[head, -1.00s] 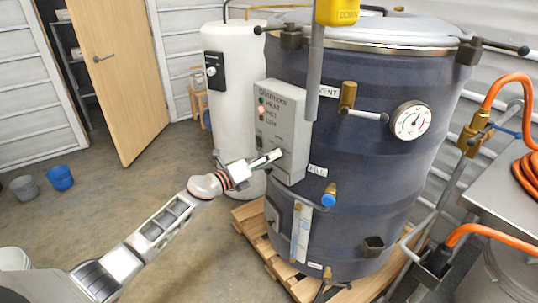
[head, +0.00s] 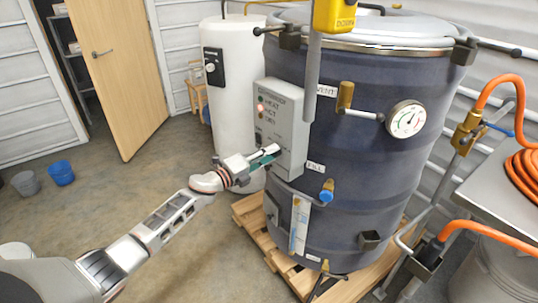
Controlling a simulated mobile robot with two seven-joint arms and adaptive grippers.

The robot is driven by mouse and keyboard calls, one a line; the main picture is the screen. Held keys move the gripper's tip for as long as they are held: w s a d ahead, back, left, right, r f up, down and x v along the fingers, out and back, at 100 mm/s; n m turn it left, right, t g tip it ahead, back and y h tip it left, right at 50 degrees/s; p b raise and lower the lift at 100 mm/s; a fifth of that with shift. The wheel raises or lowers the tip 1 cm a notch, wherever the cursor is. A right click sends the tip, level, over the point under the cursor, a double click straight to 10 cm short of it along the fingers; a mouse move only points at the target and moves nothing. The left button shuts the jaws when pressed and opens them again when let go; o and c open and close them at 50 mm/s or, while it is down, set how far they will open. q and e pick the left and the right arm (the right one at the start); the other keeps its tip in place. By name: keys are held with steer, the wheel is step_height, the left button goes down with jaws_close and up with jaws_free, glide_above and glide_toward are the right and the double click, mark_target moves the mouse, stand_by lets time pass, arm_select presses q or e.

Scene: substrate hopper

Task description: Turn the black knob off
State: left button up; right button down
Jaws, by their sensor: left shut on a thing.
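The grey control box (head: 290,115) is mounted on the front of the large dark blue tank (head: 370,190). Its face carries printed labels and small indicator lights, one of them lit reddish. My left gripper (head: 265,157) is at the lower part of this face, its fingers close together at the black knob. The knob itself is mostly hidden by the fingers, so its angle cannot be read. A small black switch (head: 258,138) shows just above the fingers. My right gripper is not in view.
A white tank (head: 225,75) with a black panel stands behind. Below the box are a blue-handled fill valve (head: 327,194) and a sight gauge (head: 299,228). The dark tank stands on a wooden pallet (head: 250,222). The floor at left is mostly clear, with two buckets.

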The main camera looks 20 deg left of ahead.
arm_select(q)
steer(key=o, duration=1.1)
steer(key=v, duration=1.2)
steer(key=s+d+f+n+g+y, duration=0.2)
steer(key=s+d+f+n+y, duration=0.1)
steer(key=s+f+n, duration=0.9)
steer(key=s+d+f+n+g+y, duration=0.2)
steer(key=s+d+f+n, duration=0.4)
steer(key=s+f+n, duration=0.5)
steer(key=s+f+y, duration=0.1)
steer(key=s, duration=0.8)
steer(key=shift+f+n+y, duration=0.2)
steer(key=shift+n+y, duration=0.2)
